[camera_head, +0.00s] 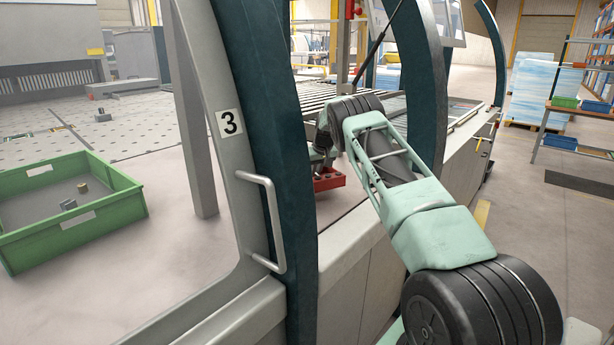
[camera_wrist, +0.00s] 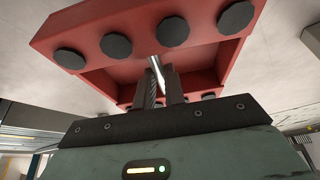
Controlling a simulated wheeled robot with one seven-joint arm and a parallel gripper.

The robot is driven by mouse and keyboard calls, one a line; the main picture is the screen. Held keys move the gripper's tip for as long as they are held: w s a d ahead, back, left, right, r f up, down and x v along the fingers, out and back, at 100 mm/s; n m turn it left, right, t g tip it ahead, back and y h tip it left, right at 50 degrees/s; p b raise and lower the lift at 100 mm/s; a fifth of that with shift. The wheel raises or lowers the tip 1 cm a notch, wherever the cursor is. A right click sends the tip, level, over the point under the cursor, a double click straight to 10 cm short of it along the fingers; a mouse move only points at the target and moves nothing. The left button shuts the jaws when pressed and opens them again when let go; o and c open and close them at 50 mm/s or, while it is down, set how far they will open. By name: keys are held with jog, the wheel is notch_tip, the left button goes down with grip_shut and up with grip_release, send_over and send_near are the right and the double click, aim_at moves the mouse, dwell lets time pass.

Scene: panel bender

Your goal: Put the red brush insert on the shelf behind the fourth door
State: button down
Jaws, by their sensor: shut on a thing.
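The red brush insert (camera_head: 327,180) shows low in the opening to the right of the door marked 3 (camera_head: 229,122), partly hidden by a dark curved post. In the wrist view the insert (camera_wrist: 200,24) is a red frame with several round black studs, filling the upper part. My gripper (camera_wrist: 163,86) is shut on a part of it inside the frame. In the head view my gripper (camera_head: 322,163) hangs above the insert, mostly hidden by my wrist and the post. No number 4 is visible, and I cannot make out the shelf.
A green crate (camera_head: 117,207) with small metal parts stands on the pale surface behind door 3. The dark post (camera_head: 262,110) and door 3's handle (camera_head: 272,222) are close to my arm's left. A second dark curved post (camera_head: 428,85) rises behind my arm. The aisle at right looks clear.

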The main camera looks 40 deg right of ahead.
jog(key=shift+f+p, duration=0.7)
jog(key=shift+f, duration=1.45)
jog(key=c, duration=1.9)
grip_release()
jog(key=shift+f, duration=0.2)
jog(key=o, duration=0.4)
jog(key=shift+r, duration=0.2)
jog(key=b+v, duration=0.3)
jog(key=v, duration=0.8)
jog(key=shift+s+r+b, duration=0.25)
jog(key=shift+r+b, duration=0.05)
jog(key=shift+r, duration=0.05)
jog(key=shift+r, duration=0.1)
